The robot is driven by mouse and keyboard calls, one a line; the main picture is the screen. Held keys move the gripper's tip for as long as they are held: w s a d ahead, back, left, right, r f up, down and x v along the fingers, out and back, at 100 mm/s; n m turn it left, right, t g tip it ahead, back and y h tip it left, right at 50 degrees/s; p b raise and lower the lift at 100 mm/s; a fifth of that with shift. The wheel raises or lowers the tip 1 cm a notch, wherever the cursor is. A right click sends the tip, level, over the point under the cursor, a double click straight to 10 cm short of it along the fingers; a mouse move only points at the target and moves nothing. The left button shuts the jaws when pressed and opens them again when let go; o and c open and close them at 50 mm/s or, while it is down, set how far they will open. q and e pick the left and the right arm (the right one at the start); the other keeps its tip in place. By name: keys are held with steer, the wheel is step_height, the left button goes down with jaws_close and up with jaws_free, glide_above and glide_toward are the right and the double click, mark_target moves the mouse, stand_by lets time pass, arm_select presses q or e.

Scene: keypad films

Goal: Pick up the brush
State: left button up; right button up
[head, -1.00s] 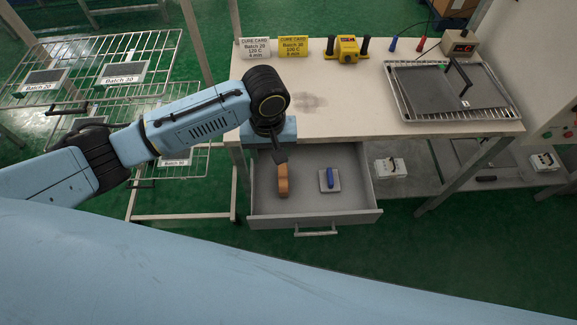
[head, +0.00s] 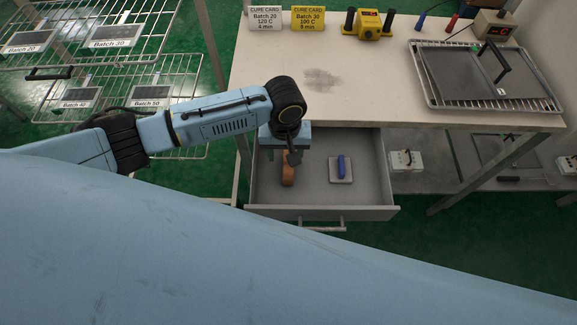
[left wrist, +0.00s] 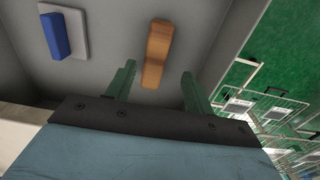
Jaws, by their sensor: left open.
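The brush, a brown wooden piece (head: 287,176), lies in the left part of an open grey drawer (head: 345,212). The brush also shows in the left wrist view (left wrist: 157,50), ahead of the gap between the fingers. My left gripper (head: 292,157) points down over the drawer, just above the brush, and hides part of it. In the left wrist view its two green fingers (left wrist: 159,80) are apart, with nothing held between them. My right gripper is in neither view.
A blue piece (head: 341,166) on a pale pad (head: 348,180) lies right of the brush in the drawer. The worktop (head: 270,95) overhangs the drawer's back; on it are cure cards, a yellow device (head: 369,24) and a tray (head: 428,92). Wire racks (head: 185,85) stand left.

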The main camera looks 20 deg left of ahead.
mark_target(288, 165)
arm_select(q)
steer(key=f, duration=0.2)
steer(key=f+b, duration=0.1)
steer(key=f, duration=0.2)
steer(key=shift+d+f, duration=0.35)
steer(key=shift+d, duration=0.05)
steer(key=c, duration=1.1)
step_height(288, 165, up, 10)
steer(key=shift+r+p, duration=0.1)
steer(key=shift+p, duration=0.85)
